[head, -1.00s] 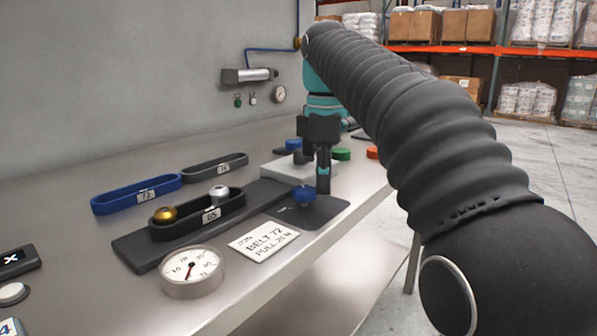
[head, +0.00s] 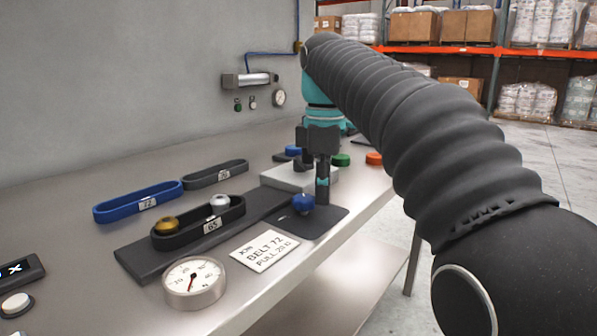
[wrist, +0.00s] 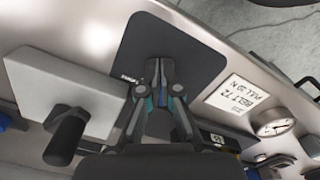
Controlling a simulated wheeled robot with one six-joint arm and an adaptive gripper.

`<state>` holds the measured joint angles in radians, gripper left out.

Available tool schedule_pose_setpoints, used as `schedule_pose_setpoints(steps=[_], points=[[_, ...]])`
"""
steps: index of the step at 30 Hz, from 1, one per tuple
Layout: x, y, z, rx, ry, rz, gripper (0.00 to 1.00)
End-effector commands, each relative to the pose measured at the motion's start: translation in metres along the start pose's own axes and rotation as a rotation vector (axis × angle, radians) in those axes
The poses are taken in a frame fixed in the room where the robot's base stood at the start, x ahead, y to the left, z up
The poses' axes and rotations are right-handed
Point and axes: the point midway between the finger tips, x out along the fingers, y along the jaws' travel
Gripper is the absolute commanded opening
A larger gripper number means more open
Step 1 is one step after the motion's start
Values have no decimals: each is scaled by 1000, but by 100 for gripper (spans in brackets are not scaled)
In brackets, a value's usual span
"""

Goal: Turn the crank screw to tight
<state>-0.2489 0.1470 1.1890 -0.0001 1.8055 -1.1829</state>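My gripper (wrist: 159,68) points down over a dark mat (wrist: 190,40), its two fingertips close together. A dark upright handle (wrist: 66,136) rises from a pale grey block (wrist: 40,85) beside the mat. I cannot tell which of these belongs to the crank screw. A round gauge (head: 195,283) stands at the near end of the bench.
A black belt marked 65 (head: 200,238) loops round a gold peg (head: 166,224) and a silver peg (head: 219,202). A blue belt (head: 120,211) and a grey belt (head: 200,182) lie behind. A card (head: 265,252) reads Belt 72. Coloured discs (head: 374,159) sit beyond the block.

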Motion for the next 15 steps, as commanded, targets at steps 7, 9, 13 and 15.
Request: schedule_pose_setpoints(steps=[7,9,13,15], points=[[-1,-3,-1,-2,1,-1,0],[-1,-3,-1,-2,1,-1,0],[-1,-4,-1,-2,1,-2,0],[0,-4,-1,-2,1,-2,0]])
